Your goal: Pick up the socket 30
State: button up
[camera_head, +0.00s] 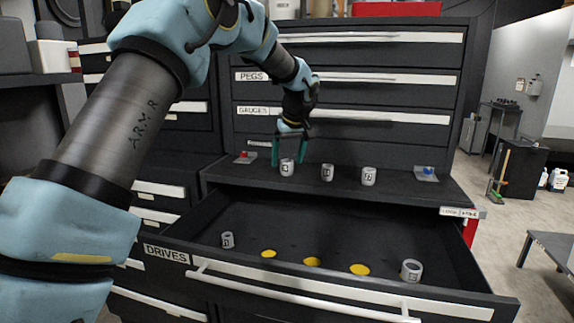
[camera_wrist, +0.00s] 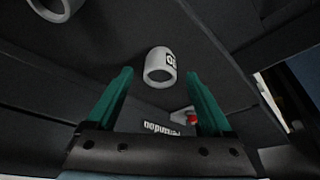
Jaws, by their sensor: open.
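A grey socket (camera_head: 287,168) stands upright on the dark ledge, leftmost of three in a row. In the wrist view this socket (camera_wrist: 160,68) carries a label, partly turned away, that seems to read 30 upside down. My gripper (camera_head: 289,160) is pointed down over it with its green fingers apart, one on each side of the socket in the head view. In the wrist view the open fingers (camera_wrist: 158,76) frame the socket, with gaps on both sides. I cannot tell how far down they reach around it.
Two more sockets stand to the right, a middle one (camera_head: 327,173) and a right one (camera_head: 369,176). A red piece (camera_head: 244,157) and a blue piece (camera_head: 429,171) sit at the ledge's ends. Below, an open drawer (camera_head: 330,285) holds two sockets and several yellow discs.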

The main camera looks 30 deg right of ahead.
jog(key=shift+x, duration=1.1)
grip_shut()
